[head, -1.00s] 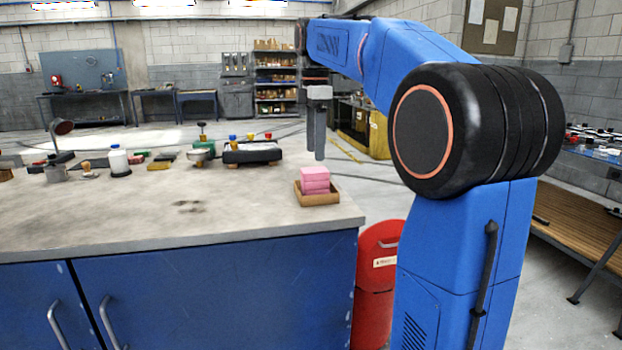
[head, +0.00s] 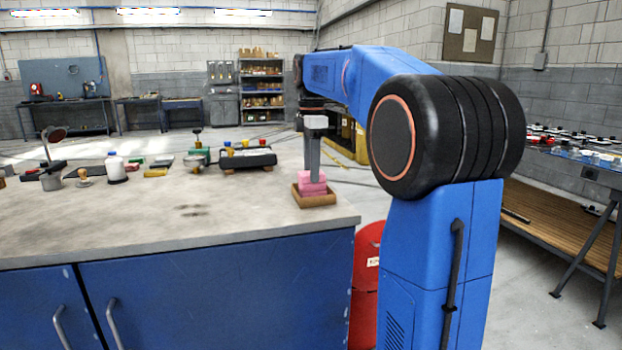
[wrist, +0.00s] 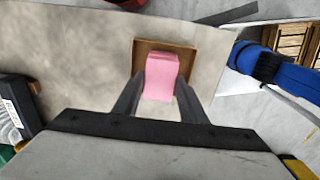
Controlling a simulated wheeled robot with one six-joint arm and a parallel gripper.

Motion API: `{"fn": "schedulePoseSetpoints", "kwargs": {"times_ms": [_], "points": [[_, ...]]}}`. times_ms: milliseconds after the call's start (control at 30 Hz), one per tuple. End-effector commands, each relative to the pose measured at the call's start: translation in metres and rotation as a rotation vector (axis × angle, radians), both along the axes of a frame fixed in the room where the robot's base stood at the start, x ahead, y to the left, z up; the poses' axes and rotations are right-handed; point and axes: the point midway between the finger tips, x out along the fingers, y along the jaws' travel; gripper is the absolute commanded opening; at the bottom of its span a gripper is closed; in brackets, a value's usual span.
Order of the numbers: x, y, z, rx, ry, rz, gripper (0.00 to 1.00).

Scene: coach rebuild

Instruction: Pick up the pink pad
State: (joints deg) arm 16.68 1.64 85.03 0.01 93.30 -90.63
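Pink pads (head: 305,189) lie stacked in a small brown tray (head: 317,203) near the right front corner of the workbench. In the wrist view the pink pad (wrist: 162,75) on top sits between my fingers, with the tray (wrist: 147,48) beneath. My gripper (head: 315,180) points straight down at the stack, its fingers overlapping the pink in the head view. In the wrist view my gripper (wrist: 160,82) has one finger on each side of the pad, spread apart. Whether either finger touches the pad is not clear.
The workbench (head: 120,225) has a broad bare area left of the tray. A black block with coloured knobs (head: 248,158), a white bottle (head: 115,167) and other small items stand farther back.

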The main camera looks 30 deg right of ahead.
Motion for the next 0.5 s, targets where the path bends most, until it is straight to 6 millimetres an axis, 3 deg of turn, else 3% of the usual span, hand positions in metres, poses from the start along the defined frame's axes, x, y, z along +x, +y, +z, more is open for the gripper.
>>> {"fn": "schedulePoseSetpoints", "kwargs": {"times_ms": [333, 500], "points": [[0.000, 0.000, 0.003, 0.000, -0.001, 0.000, 0.14], [0.000, 0.000, 0.022, -0.001, -0.002, 0.000, 0.14]]}}
